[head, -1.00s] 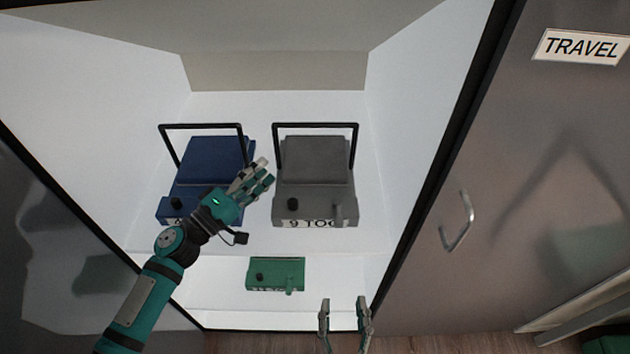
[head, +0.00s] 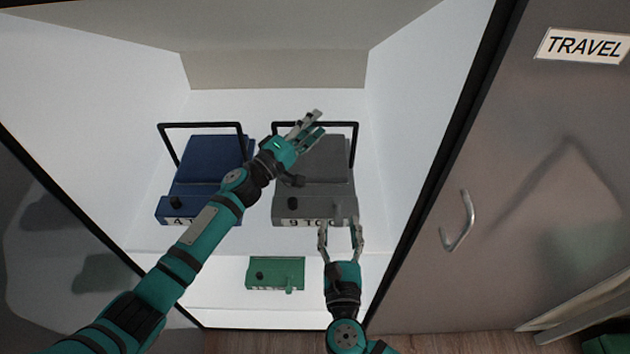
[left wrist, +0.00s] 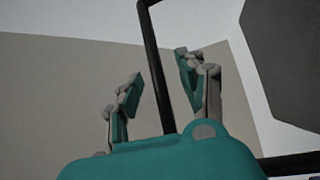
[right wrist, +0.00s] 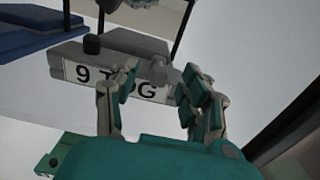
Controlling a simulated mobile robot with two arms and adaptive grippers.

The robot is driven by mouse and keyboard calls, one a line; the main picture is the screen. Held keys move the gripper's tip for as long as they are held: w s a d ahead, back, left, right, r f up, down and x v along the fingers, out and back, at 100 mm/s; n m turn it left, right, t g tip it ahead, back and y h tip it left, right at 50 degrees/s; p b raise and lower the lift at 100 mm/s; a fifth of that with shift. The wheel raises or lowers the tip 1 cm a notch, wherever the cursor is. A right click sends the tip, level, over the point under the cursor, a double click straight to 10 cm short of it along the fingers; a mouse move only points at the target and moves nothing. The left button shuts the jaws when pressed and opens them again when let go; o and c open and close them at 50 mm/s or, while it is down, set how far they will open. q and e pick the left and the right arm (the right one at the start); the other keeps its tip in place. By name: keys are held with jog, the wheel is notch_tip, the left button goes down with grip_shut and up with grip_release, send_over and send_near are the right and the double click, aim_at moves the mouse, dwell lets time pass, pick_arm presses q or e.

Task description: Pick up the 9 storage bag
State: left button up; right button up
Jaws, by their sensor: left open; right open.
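The grey storage bag (head: 326,169) stands in the white cabinet, with a label starting with 9 on its front and a black loop handle (head: 350,125) at its top. My left gripper (head: 317,122) is open over the bag's upper part. In the left wrist view a black bar of the handle rises between the open fingers (left wrist: 160,95); I cannot tell whether they touch it. My right gripper (head: 341,222) is open just in front of the bag's lower front. In the right wrist view the label (right wrist: 125,84) shows behind its fingers (right wrist: 153,90).
A blue bag (head: 205,170) with a similar handle stands close on the left. A small green case (head: 275,273) lies in front on the lower ledge. A cabinet door with a TRAVEL sign (head: 583,45) and a metal handle (head: 459,222) is on the right.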

pick_arm(q)
jog(key=shift+w+d+r, duration=0.1)
jog(key=shift+w+d, duration=0.15)
jog(key=shift+w, duration=0.05)
pick_arm(e)
jog(key=shift+w, duration=0.4)
pick_arm(q)
grip_shut()
pick_arm(e)
jog(key=c, duration=0.9)
grip_shut()
pick_arm(q)
jog(key=shift+r, duration=0.15)
